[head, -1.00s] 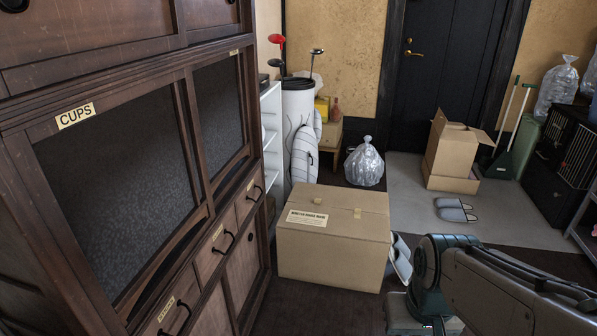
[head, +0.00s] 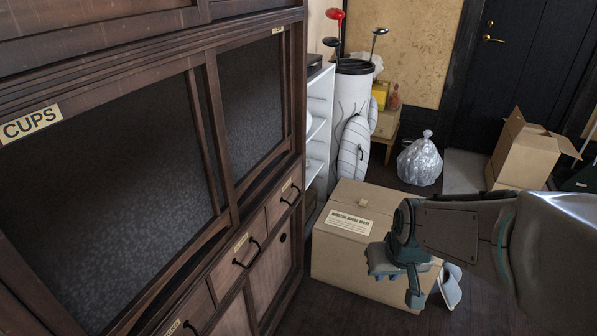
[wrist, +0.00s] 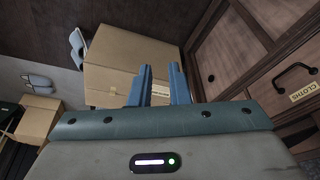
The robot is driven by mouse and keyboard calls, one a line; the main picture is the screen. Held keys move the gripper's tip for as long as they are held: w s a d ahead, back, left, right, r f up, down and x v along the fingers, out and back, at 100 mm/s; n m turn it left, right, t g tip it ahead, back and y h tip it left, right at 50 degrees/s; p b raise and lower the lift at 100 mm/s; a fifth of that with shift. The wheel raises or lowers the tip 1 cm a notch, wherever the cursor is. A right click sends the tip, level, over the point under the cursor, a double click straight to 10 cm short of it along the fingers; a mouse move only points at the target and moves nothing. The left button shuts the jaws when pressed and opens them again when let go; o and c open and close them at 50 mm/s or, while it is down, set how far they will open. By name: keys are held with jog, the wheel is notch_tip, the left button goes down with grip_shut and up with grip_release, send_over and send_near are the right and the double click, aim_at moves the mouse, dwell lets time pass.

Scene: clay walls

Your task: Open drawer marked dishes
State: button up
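A dark wooden cabinet (head: 215,130) stands at the left. Below its sliding doors is a row of drawers with black handles: a near one (head: 192,318) cut by the lower edge, a middle one (head: 240,262) and a far one (head: 285,200). Their small labels are too small to read in the head view, so I cannot tell which says dishes. In the wrist view one drawer's label (wrist: 301,93) seems to read CLOTHS. My gripper (head: 398,284) is in front of the cardboard box, right of the drawers and apart from them. In the wrist view its fingers (wrist: 159,84) are apart and empty.
A large closed cardboard box (head: 335,257) stands on the floor right of the cabinet. Behind it are a white shelf (head: 318,125), a golf bag (head: 352,105) and a clear plastic bag (head: 420,162). An open carton (head: 520,155) stands by the dark door.

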jog(key=w+a+f+n+t, duration=0.1)
jog(key=w+f+t, duration=0.1)
jog(key=w+f, duration=0.35)
jog(key=w+f+n+t, duration=0.1)
jog(key=w+f+t, duration=0.1)
jog(key=w, duration=0.7)
jog(key=n+t+y+b, duration=0.3)
jog(key=n+t+y, duration=0.65)
jog(key=n, duration=0.85)
send_near(297, 199)
jog(key=shift+t+h, duration=0.55)
jog(key=shift+h, duration=0.3)
jog(key=x, duration=0.3)
jog(key=b+x, duration=0.1)
jog(key=x, duration=0.3)
jog(key=a+b+x, duration=0.1)
jog(key=x, duration=0.2)
jog(key=shift+f, duration=0.3)
grip_shut()
